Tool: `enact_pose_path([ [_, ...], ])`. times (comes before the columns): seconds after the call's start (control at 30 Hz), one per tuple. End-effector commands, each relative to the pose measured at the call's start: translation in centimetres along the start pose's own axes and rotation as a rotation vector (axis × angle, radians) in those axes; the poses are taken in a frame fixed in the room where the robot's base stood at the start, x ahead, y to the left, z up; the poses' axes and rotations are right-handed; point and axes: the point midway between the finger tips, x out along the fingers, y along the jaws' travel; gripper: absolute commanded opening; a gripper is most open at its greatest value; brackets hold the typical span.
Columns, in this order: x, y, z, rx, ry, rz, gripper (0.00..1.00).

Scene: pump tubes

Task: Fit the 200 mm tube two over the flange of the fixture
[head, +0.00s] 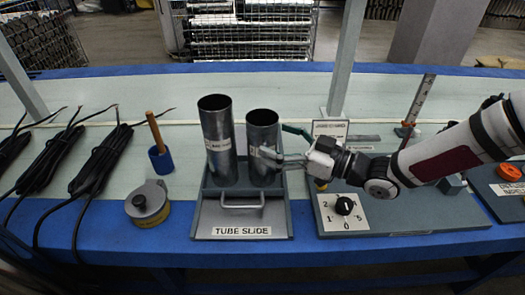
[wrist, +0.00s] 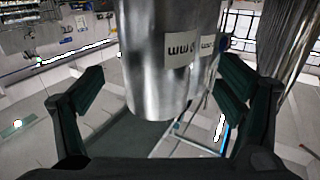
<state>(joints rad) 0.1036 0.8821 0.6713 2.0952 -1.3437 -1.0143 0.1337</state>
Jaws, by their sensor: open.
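Two upright grey metal tubes stand in the tube slide (head: 205,222): a taller one (head: 214,160) on the left and a shorter one (head: 261,128) on the right. Both carry white labels, too small to read fully, so I cannot tell which is tube two. My gripper (head: 278,143) is open at the right side of the shorter tube, its fingers spread about it. In the wrist view, a labelled tube (wrist: 150,60) stands between the open fingers, with gaps on both sides. Another metal tube (wrist: 290,40) shows at the right edge. I cannot make out the fixture's flange.
A dial panel (head: 345,206) lies right of the slide, under my arm. A red button (head: 509,172) is at far right.

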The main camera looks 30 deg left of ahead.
Motion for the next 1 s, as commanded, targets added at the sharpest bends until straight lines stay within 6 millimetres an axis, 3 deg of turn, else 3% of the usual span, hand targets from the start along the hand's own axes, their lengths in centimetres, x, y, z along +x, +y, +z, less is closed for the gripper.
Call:
enact_pose_path([
  [0.3,4.2,0.3,-0.1,-0.001,0.000,-0.001,0.87],
  [0.53,4.5,0.3,-0.2,0.000,0.000,0.000,0.87],
  [0.9,4.4,0.3,-0.2,0.000,0.000,0.000,0.05],
  [1.0,4.5,0.3,-0.3,-0.001,0.002,0.000,0.01],
])
